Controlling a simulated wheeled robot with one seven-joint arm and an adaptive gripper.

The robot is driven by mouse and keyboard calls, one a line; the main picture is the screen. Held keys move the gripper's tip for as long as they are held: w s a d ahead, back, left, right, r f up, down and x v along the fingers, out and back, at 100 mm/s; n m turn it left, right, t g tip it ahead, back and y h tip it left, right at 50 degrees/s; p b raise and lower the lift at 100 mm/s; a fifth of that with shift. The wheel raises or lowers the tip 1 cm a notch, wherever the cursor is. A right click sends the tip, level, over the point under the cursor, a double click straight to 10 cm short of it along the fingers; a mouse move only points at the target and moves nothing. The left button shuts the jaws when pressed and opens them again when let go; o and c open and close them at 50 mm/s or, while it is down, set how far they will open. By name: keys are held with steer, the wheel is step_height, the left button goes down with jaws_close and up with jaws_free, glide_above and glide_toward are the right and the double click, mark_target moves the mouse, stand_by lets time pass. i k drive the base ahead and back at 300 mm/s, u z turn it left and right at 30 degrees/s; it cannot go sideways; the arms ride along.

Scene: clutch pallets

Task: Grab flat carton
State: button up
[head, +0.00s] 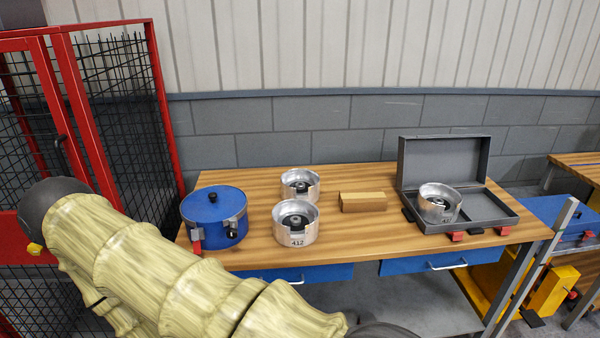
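A small, flat brown carton (362,202) lies on the wooden workbench (345,241), right of the middle. It stands apart from the metal drums to its left and the grey case to its right. My arm, in a yellowish cover, reaches from the left across the bottom of the head view. My gripper is not visible; the arm runs out of the picture at the bottom, well in front of the carton.
Two silver drums (297,225) and a blue lidded pot (214,218) stand left of the carton. An open grey case (440,165) with another silver drum (439,203) stands right. A red mesh cage (165,120) is at the left, and a brick wall behind. Clear bench surrounds the carton.

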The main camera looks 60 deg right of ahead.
mark_target(351, 201)
steer(key=u, duration=1.1)
steer(key=i, duration=1.95)
steer(key=z, duration=4.4)
steer(key=i, duration=0.85)
steer(key=z, duration=0.05)
